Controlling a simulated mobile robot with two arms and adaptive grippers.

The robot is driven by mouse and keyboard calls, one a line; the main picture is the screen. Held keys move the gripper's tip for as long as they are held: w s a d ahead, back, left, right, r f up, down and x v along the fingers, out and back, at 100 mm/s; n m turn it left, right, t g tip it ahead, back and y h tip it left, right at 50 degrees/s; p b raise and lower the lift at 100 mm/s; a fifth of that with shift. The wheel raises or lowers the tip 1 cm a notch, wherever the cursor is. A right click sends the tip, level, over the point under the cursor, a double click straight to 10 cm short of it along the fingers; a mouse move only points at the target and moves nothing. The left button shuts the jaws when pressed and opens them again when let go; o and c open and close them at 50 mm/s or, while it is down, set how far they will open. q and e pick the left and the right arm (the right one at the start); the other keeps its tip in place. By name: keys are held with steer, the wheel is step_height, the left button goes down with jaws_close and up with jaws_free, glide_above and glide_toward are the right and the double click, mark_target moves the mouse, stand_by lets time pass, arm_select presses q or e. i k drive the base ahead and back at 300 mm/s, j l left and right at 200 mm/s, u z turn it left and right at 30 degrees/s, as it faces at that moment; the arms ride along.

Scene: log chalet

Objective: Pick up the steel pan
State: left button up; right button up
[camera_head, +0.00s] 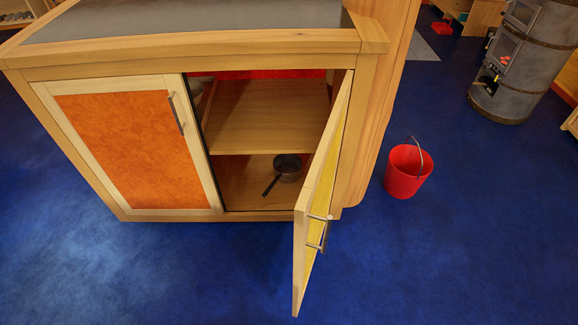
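The steel pan (288,166) is a small dark grey pan with a handle. It stands on the bottom board inside the right compartment of the wooden cabinet (190,48). Its handle points toward the front left. The cabinet's right door (316,205), yellow on its visible face, stands open and swung out toward me. Neither of my grippers is in view.
A wooden shelf (262,115) lies above the pan. The orange left door (130,150) is shut. A red bucket (405,174) stands on the blue floor (450,250) to the right. A grey stove (515,60) is at the back right. The floor in front is clear.

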mark_target(287, 168)
steer(key=i+j+z, duration=0.1)
steer(key=j, duration=0.25)
steer(key=i+j+z, duration=0.1)
steer(key=j, duration=0.2)
steer(key=i+j+z, duration=0.1)
steer(key=j, duration=0.3)
steer(key=i+j+z, duration=0.1)
steer(key=j, duration=0.25)
steer(key=i, duration=0.1)
